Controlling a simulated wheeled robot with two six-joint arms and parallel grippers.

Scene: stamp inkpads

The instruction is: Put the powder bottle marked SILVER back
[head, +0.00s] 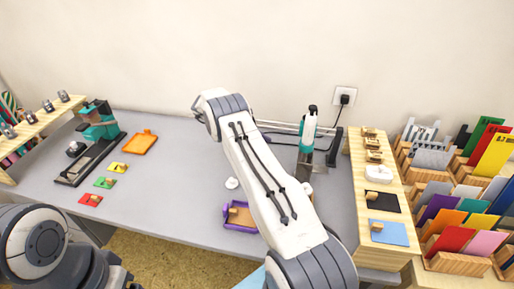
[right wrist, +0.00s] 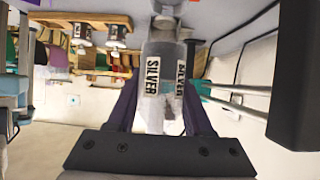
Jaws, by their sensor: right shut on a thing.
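The powder bottle marked SILVER (right wrist: 160,80) is clear and grey with a black-on-white label, seen between the dark fingers of my right gripper (right wrist: 160,105) in the right wrist view. The gripper is shut on it. In the head view my right arm hides this gripper and the bottle. A wooden rack (head: 45,118) at the far left holds several small grey-topped bottles (head: 48,106). Similar labelled bottles (right wrist: 81,34) show on a wooden rack in the right wrist view; their labels are too small to read. My left arm is at the lower left, with its gripper out of view.
A teal and black press (head: 97,125) stands beside the rack. Yellow, green and red inkpads (head: 104,182) and an orange tray (head: 141,143) lie near it. A purple tray (head: 239,217) sits by my right arm. A teal tool stand (head: 308,135) and wooden card racks (head: 450,240) are to the right.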

